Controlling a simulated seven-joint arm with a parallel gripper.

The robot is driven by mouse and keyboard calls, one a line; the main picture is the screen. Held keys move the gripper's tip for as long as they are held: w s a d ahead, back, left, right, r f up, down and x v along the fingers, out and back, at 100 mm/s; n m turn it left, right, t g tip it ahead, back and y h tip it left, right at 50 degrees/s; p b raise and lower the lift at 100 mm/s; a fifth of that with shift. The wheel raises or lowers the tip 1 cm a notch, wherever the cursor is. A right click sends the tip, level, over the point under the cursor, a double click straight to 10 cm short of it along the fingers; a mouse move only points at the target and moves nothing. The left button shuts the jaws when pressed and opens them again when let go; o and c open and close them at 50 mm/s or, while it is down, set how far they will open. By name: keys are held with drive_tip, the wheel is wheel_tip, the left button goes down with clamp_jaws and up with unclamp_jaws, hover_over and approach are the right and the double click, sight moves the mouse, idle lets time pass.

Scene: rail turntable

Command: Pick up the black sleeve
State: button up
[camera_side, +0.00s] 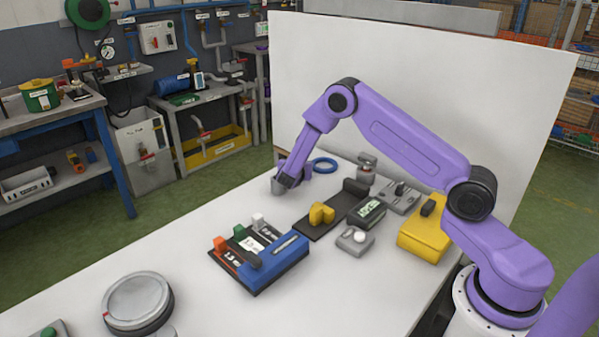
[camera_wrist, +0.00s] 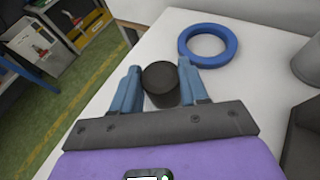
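The black sleeve, a short dark cylinder (camera_wrist: 161,84), shows in the wrist view between the two blue-grey fingers of my gripper (camera_wrist: 158,82). One finger is on each side of it, with little or no gap visible. I cannot tell whether the fingers press on it or only stand around it. In the side view my gripper (camera_side: 284,182) points down, low over the far left part of the white table (camera_side: 190,215). The sleeve is hard to make out there among the fingers.
A blue ring (camera_wrist: 208,45) lies close by on the table. A grey cylinder (camera_side: 367,168), a dark rail with a yellow piece (camera_side: 321,214), a blue block unit (camera_side: 275,262) and a yellow box (camera_side: 424,241) stand right or nearer. A white panel (camera_side: 420,90) rises behind.

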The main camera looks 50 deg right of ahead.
drive_tip(key=shift+c, duration=0.6)
drive_tip(key=shift+r, duration=0.1)
